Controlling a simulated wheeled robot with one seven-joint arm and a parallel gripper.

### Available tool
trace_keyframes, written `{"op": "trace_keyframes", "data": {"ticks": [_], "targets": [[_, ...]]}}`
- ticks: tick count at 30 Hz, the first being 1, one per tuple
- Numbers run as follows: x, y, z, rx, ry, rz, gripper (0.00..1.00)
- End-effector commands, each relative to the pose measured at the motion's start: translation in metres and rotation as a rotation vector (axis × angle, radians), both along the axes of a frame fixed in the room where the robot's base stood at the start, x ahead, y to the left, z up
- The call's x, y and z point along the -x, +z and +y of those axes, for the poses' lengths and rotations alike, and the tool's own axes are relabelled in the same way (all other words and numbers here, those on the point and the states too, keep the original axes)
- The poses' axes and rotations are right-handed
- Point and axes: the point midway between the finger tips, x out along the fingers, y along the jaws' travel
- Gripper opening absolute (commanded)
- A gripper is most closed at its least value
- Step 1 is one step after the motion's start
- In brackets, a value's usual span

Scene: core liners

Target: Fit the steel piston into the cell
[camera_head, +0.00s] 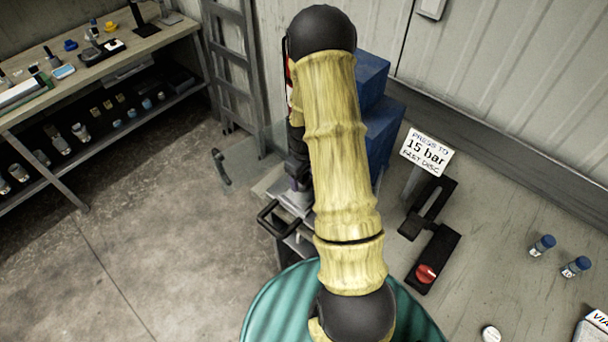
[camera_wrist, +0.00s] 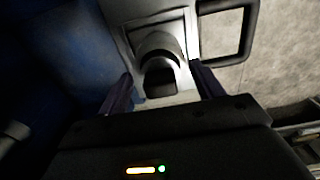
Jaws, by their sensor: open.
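My gripper (camera_wrist: 162,82) is open in the wrist view, with a dark finger on each side of a grey rounded metal piece (camera_wrist: 158,43). This piece has a curved upper edge and a dark lower part, and it sits on a pale grey block or frame (camera_wrist: 123,15). I cannot tell whether it is the steel piston or the cell, nor whether the fingers touch it. In the head view my arm covers most of this spot, and the gripper (camera_head: 296,183) shows only partly, pointing down over a pale metal fixture (camera_head: 292,203).
A black loop handle (camera_head: 266,219) sticks out left of the fixture. Blue crates (camera_head: 385,135) stand behind my arm. A "15 bar" sign (camera_head: 427,153), a black device with a red knob (camera_head: 426,274) and blue-capped vials (camera_head: 542,245) are on the right bench. A teal drum (camera_head: 262,312) is in front.

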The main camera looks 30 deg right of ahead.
Motion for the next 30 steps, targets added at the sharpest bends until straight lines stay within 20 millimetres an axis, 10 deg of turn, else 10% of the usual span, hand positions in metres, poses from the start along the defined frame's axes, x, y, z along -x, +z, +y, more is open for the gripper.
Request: {"op": "trace_keyframes", "data": {"ticks": [11, 30], "targets": [[-0.001, 0.022, 0.000, 0.001, 0.001, -0.005, 0.67], [-0.001, 0.114, 0.000, 0.001, 0.000, -0.003, 0.67]]}}
